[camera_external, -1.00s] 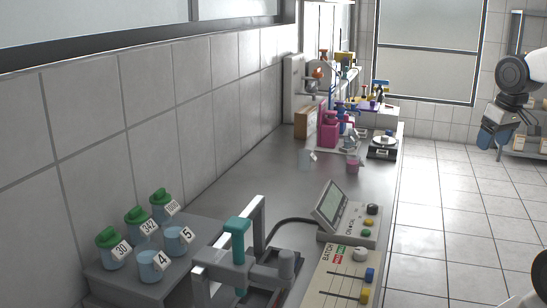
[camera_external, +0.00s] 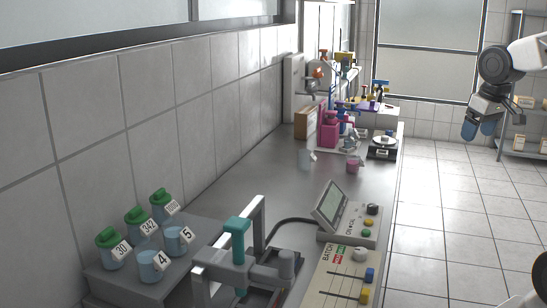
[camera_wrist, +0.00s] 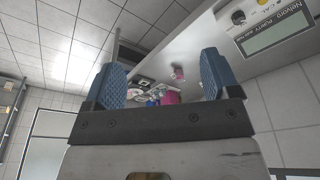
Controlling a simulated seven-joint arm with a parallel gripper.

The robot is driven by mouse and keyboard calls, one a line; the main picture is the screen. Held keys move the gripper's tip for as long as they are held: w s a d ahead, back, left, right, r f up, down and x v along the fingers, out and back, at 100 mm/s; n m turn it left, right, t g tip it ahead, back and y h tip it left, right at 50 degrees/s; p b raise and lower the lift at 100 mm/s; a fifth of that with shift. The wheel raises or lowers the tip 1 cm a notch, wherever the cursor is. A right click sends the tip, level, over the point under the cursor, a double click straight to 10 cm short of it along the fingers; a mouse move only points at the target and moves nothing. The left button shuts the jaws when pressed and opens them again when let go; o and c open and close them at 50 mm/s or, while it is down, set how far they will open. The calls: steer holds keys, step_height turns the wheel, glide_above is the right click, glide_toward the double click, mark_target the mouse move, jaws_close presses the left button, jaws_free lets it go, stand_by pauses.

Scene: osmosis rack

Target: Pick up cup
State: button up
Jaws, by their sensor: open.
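Several cups show in the external view. A pink cup (camera_external: 352,166) and a pale translucent cup (camera_external: 306,159) stand apart on the bench. Cups labelled 4 (camera_external: 153,265) and 5 (camera_external: 178,240) stand without lids on the grey stand at lower left, beside green-lidded cups labelled 30 (camera_external: 112,250), 342 (camera_external: 140,224) and 1010 (camera_external: 164,205). My gripper (camera_external: 478,129) is open and empty over the floor, right of the bench. In the wrist view, the blue fingers of my gripper (camera_wrist: 162,76) are wide apart, with the pink cup (camera_wrist: 178,72) visible far beyond them.
The long grey bench (camera_external: 235,185) runs along the tiled wall. A control box with a screen (camera_external: 333,204), a slider panel (camera_external: 345,275) and a frame with a teal handle (camera_external: 237,240) stand at the near end. A scale (camera_external: 383,147) and pink apparatus (camera_external: 328,128) stand farther back.

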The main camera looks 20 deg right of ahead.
steer(key=w+a+r+n, duration=0.1)
steer(key=w+a+n, duration=0.1)
steer(key=w+a, duration=0.7)
steer(key=w+a+n+g, duration=0.1)
steer(key=w+a+n, duration=0.3)
steer(key=a, duration=0.9)
steer(key=w+a+r+n, duration=0.1)
steer(key=w+a, duration=0.7)
steer(key=a, duration=0.2)
steer(key=n+g, duration=0.1)
steer(key=n, duration=0.5)
glide_above(179, 239)
steer(key=w, duration=0.2)
step_height(179, 239, down, 13)
steer(key=shift+a, duration=0.2)
steer(key=shift+f, duration=0.2)
steer(key=shift+f, duration=1.1)
